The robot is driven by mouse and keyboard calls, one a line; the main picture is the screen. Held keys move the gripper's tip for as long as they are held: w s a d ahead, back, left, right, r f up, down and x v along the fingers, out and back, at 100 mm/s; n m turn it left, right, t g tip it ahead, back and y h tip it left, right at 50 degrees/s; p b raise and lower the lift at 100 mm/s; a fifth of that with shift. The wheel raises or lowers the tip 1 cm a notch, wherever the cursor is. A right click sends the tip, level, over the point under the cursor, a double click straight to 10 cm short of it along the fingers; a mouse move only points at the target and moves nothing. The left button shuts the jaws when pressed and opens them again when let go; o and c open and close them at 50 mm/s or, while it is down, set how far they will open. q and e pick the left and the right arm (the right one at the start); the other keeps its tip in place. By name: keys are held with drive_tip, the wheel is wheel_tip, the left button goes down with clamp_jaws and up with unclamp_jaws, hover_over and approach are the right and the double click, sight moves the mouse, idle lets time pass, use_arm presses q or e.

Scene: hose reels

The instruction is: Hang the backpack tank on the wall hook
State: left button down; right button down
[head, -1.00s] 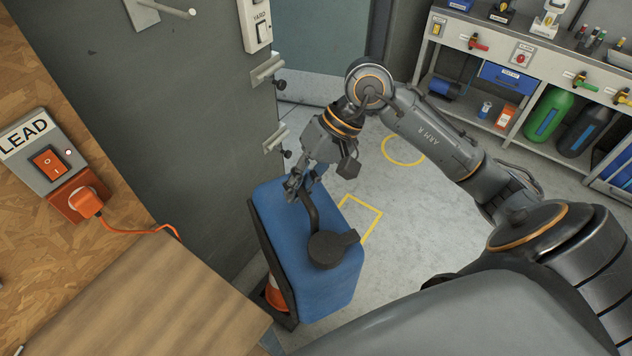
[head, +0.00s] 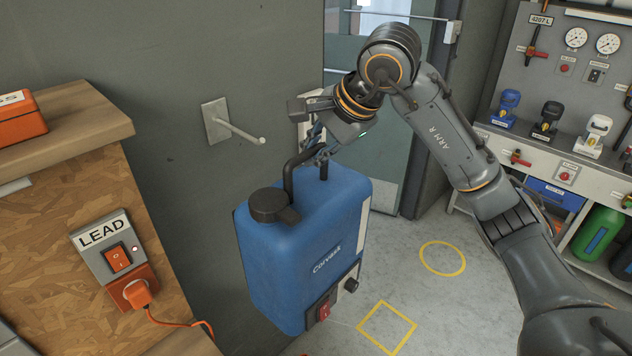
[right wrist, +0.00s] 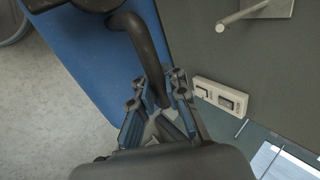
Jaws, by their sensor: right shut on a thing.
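The blue backpack tank (head: 300,240) has a black cap and a black carry handle (head: 292,172) on top. It hangs roughly upright from my right gripper (head: 318,150), whose fingers are shut on the handle. The right wrist view also shows the fingers (right wrist: 158,95) around the dark handle (right wrist: 145,55), with the blue tank (right wrist: 85,60) beside it. The wall hook (head: 240,132), a grey peg on a plate, sticks out of the grey wall to the left of the gripper, apart from the handle. It also shows in the right wrist view (right wrist: 255,10). My left gripper is not seen.
A wooden cabinet (head: 110,200) with a LEAD switch box (head: 108,248) and orange plug (head: 138,294) stands at left. A wall switch (right wrist: 220,97) is near the hook. A workbench (head: 545,150) is at right. Floor with yellow markings (head: 385,328) is clear.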

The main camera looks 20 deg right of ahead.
drive_tip(key=shift+w+r+m, duration=0.25)
drive_tip(key=shift+r+m, duration=0.05)
drive_tip(key=shift+r, duration=0.5)
drive_tip(key=w+a+f+p, duration=0.1)
drive_tip(key=w+a+p, duration=0.1)
drive_tip(key=w, duration=0.5)
drive_tip(key=w+a+f+p, duration=0.1)
drive_tip(key=w+a+p, duration=0.2)
drive_tip(key=w, duration=0.4)
drive_tip(key=shift+w+a+f, duration=0.3)
drive_tip(key=shift+w+a, duration=0.1)
drive_tip(key=shift+a, duration=0.05)
idle(1.4)
idle(0.6)
